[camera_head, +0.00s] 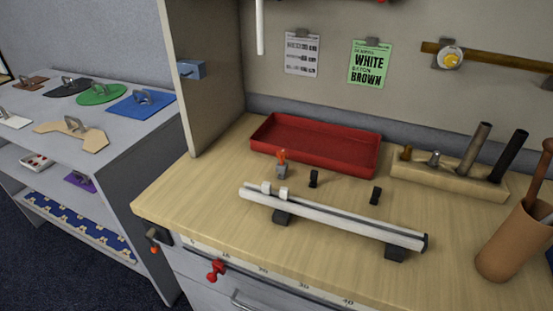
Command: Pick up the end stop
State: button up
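No part is labelled as the end stop, and I cannot tell for certain which one it is. A small grey block with an orange top (282,165) stands on the wooden bench in front of the red tray. Two small black pieces stand on the bench, one black piece (314,179) near the middle and another black piece (376,195) farther right. A pale rail (340,219) lies across dark supports, with two light blocks (275,191) near its left end and a dark right end (425,242). My gripper is not in view.
A red tray (316,166) lies at the back. A wooden holder (450,181) with upright tools and a brown cup (513,243) stand at the right. The bench (205,195) is clear at the left. A grey shelf unit (150,185) adjoins the bench.

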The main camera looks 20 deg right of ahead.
aim_at(282, 171)
jog(key=z, duration=1)
jog(key=j, duration=0.9)
jog(key=k+j, duration=0.15)
jog(key=j, duration=0.7)
jog(key=i, duration=0.5)
